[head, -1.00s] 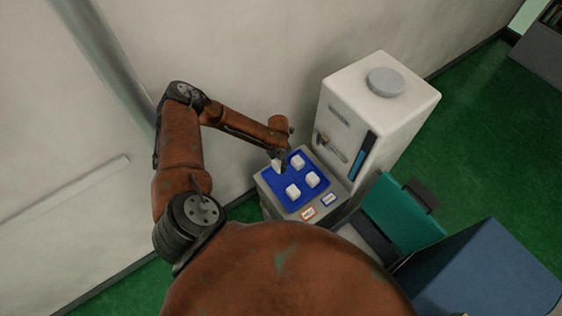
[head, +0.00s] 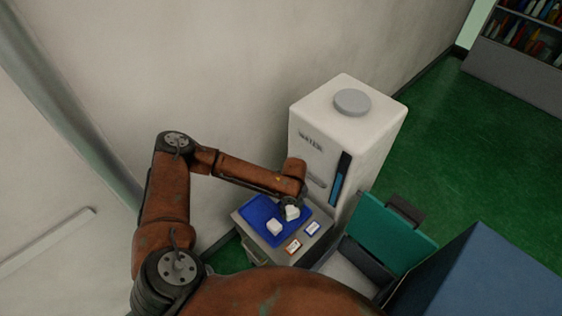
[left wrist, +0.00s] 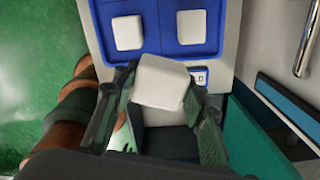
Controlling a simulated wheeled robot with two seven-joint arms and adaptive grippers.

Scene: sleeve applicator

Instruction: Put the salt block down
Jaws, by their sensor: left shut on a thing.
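The salt block (left wrist: 162,82) is a white, rounded cube between the fingers of my left gripper (head: 291,203) in the left wrist view. That gripper is shut on it and appears at the front edge of the blue tray (head: 257,208). Two similar white blocks (left wrist: 128,33) (left wrist: 192,27) lie in the tray in the left wrist view. In the head view one white block (head: 274,228) shows clearly. White also shows under the gripper, but I cannot tell held block from tray block there. My arm hides the tray's back. My right gripper is out of view.
The tray sits on a grey stand with an orange label (head: 293,247) and a blue label (head: 312,228). A tall white dispenser (head: 340,135) stands close behind it. A teal open lid (head: 390,232) and a blue box (head: 480,275) are at the right.

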